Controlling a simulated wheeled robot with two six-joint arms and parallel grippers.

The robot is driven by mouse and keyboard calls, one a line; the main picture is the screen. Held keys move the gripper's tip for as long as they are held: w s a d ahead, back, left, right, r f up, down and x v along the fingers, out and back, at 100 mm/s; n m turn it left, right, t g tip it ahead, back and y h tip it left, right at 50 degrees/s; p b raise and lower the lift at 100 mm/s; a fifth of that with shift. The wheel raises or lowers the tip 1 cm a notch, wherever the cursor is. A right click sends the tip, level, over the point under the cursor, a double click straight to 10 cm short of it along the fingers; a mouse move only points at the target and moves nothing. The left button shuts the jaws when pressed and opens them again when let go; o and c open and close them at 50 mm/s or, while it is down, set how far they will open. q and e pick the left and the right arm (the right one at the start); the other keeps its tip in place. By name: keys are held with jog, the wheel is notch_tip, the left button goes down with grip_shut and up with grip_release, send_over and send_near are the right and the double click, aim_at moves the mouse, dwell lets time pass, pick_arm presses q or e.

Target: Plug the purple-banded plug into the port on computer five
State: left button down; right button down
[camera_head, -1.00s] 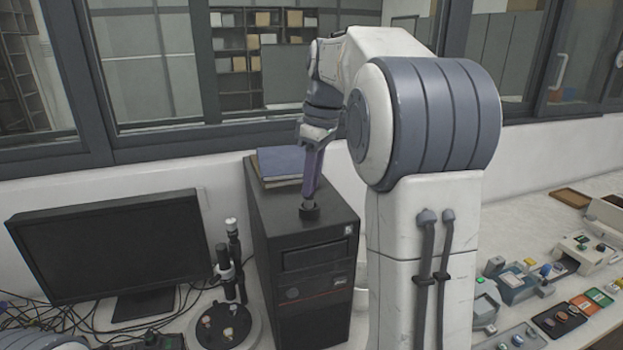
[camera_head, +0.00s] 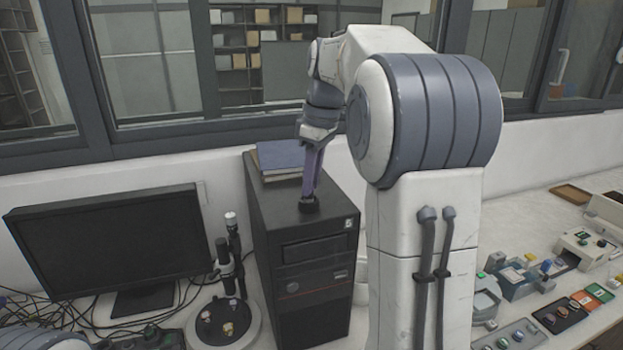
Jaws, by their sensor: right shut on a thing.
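My right gripper (camera_head: 312,178) reaches down over the top of a black computer tower (camera_head: 305,285). Its narrow purple-grey fingers are shut on a small dark piece (camera_head: 309,205) at the tower's top front, which I take to be the plug. No separate purple band can be made out on it. The piece is at or just over the tower's top; I cannot tell whether it is seated, and any port is hidden under it. The tower has a small white label (camera_head: 349,223) whose mark is too small to read surely. My left gripper is out of view.
Books (camera_head: 279,157) lie on the tower's back. A monitor (camera_head: 112,245) and a microscope-like stand (camera_head: 229,262) are on the left, with loose cables behind. Small devices and coloured blocks (camera_head: 585,303) fill the right bench. My right arm hides the middle.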

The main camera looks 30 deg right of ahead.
jog(key=shift+f, duration=0.15)
jog(key=shift+c, duration=0.4)
grip_release()
notch_tip(320, 180, up, 8)
jog(key=p, duration=0.7)
jog(key=shift+f, duration=0.25)
